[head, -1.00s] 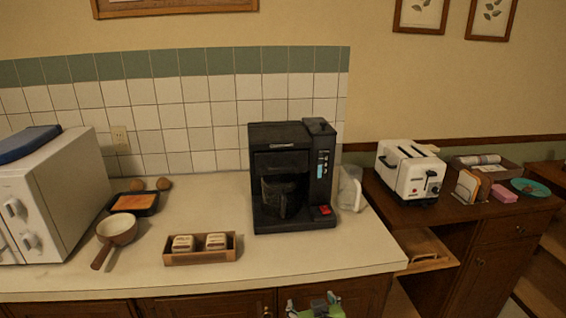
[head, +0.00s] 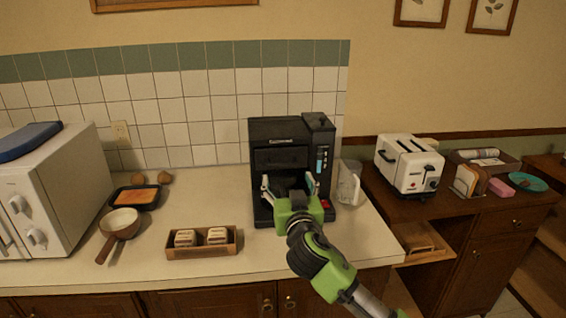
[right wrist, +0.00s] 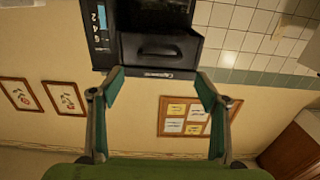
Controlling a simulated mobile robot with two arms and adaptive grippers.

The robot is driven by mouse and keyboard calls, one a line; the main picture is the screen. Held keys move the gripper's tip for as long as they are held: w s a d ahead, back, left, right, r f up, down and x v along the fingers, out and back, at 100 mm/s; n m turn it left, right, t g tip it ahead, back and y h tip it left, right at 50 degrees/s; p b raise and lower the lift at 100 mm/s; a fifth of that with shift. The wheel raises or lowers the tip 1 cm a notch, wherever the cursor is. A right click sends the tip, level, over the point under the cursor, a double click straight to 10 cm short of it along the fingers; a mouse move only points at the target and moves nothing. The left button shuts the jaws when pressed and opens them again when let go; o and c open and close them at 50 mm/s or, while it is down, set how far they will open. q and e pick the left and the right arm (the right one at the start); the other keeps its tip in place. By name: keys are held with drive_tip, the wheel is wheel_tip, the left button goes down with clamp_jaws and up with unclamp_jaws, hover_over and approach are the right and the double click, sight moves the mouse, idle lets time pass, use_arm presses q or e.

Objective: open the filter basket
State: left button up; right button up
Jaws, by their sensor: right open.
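The black coffee maker (head: 262,132) stands on the counter against the tiled wall. Its filter basket (head: 280,158) is the dark front piece in its upper half and looks closed. In the right wrist view, which is upside down, the basket (right wrist: 160,47) shows a recessed handle. My right gripper (head: 287,182) is open and empty, in front of the coffee maker and just below the basket front. In the right wrist view the open fingers (right wrist: 161,80) are spread either side of the basket's line, apart from it. The gripper mostly hides the glass carafe. My left gripper is not in view.
A clear jug (head: 349,183) stands close right of the coffee maker. A wooden box (head: 201,251) with two packets, a pan (head: 120,222) and a dark tray (head: 134,197) are to the left. A toaster (head: 409,165) is on the right cabinet. The counter front between is clear.

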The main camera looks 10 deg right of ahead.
sight(283, 165)
drive_tip(key=w+p, duration=0.1)
drive_tip(key=w, duration=0.8)
drive_tip(key=shift+w+p, duration=0.35)
drive_tip(key=shift+c, duration=0.4)
